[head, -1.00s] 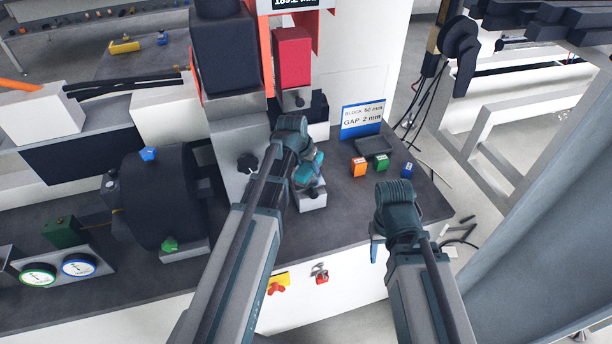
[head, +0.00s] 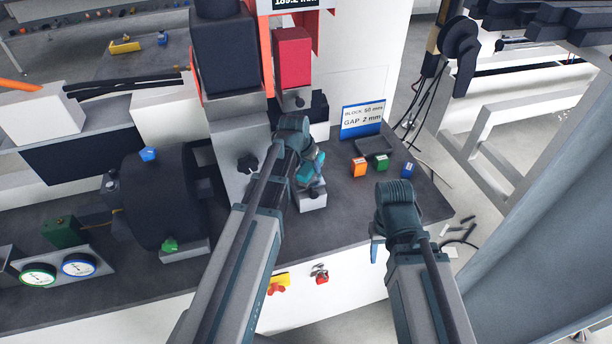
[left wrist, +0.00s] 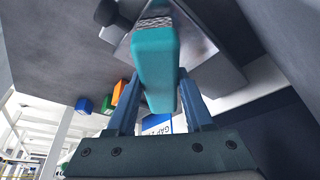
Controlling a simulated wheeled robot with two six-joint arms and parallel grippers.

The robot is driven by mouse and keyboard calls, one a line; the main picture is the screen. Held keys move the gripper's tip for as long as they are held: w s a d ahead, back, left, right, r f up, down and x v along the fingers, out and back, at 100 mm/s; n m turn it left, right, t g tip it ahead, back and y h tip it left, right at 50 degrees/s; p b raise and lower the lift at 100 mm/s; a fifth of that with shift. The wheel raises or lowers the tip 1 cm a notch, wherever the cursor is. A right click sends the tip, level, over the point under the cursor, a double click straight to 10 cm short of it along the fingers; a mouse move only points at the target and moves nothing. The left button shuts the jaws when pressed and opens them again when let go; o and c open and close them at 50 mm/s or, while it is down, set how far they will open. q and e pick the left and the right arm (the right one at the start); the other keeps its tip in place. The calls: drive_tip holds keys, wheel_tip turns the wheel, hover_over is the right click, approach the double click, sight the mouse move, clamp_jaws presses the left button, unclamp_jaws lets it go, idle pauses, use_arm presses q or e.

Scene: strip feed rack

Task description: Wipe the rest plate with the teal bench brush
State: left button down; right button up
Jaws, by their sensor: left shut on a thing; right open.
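The teal bench brush (left wrist: 155,68) is between the two blue fingers of my left gripper (left wrist: 155,105), which is shut on its handle. Its pale bristles (left wrist: 154,22) are at or just above a grey metal block, whose flat top looks like the rest plate (left wrist: 205,45); contact cannot be told for sure. In the head view my left gripper (head: 306,172) is low over the small metal block (head: 313,200), and the arm hides much of the brush. My right gripper (head: 376,248) is open and empty in front of the bench's front edge.
Orange (head: 359,167), green (head: 381,161) and blue (head: 407,170) blocks stand right of the left gripper, by a dark tray (head: 374,146) and a gap sign (head: 362,119). A red block (head: 292,60) on the upright column is behind. A black knob (head: 248,163) is close left.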

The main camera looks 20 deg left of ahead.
use_arm(q)
drive_tip(key=shift+s+a, duration=0.6)
drive_tip(key=shift+a, duration=0.15)
drive_tip(key=shift+w+d, duration=0.8)
drive_tip(key=shift+d, duration=0.2)
drive_tip(key=shift+r, duration=0.1)
wheel_tip(320, 180, up, 5)
drive_tip(key=p, duration=0.5)
drive_tip(key=shift+s, duration=0.15)
